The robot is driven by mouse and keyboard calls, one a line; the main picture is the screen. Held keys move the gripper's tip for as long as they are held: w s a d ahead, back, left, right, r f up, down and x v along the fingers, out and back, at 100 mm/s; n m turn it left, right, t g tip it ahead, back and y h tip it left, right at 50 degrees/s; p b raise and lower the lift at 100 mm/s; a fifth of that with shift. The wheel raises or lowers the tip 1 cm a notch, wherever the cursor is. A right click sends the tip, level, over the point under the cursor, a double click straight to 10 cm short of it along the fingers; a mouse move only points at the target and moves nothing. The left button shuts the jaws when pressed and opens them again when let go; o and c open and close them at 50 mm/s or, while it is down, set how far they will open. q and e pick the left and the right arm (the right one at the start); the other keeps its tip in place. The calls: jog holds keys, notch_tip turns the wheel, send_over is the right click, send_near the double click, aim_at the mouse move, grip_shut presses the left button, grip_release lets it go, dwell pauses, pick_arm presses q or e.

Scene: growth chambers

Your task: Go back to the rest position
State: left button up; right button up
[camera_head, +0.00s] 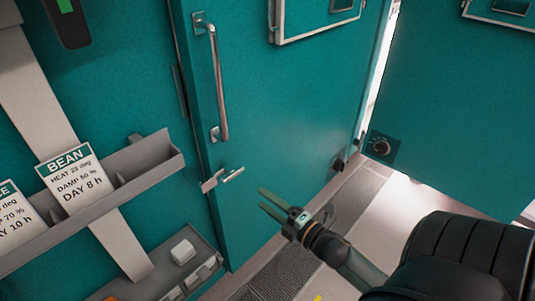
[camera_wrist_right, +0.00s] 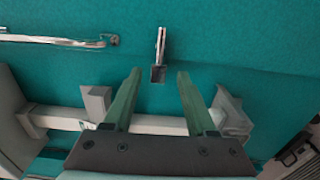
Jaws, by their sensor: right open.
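My right gripper (camera_head: 270,204) is open and empty, its two green fingers pointing at the teal chamber door (camera_head: 280,100). In the right wrist view the open fingers (camera_wrist_right: 156,85) show with nothing between them. A small metal latch lever (camera_head: 222,179) sits on the door's lower left, left of the gripper and apart from it; it also shows beyond the fingertips in the right wrist view (camera_wrist_right: 159,55). A long metal door handle (camera_head: 218,80) is above the latch. My left gripper is not in view.
A grey rack (camera_head: 150,160) on the left holds a BEAN card (camera_head: 75,178). A lower tray (camera_head: 150,286) holds a white block (camera_head: 183,252). Pale floor and a dark grate (camera_head: 285,274) lie below the door.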

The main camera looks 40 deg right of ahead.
dwell(0.3)
jog(key=s+a+f+m+g+p, duration=0.3)
jog(key=s+a+f+m+g, duration=0.1)
jog(key=a+m, duration=0.4)
jog(key=s+a+f+m+g+p, duration=0.3)
jog(key=s+a+f+m+g, duration=0.2)
jog(key=s+a+m, duration=0.4)
jog(key=shift+a+f+y, duration=0.4)
jog(key=shift+a+f, duration=0.05)
jog(key=shift+f, duration=0.45)
jog(key=shift+c, duration=0.4)
jog(key=shift+s+d, duration=0.1)
jog(key=shift+c, duration=0.2)
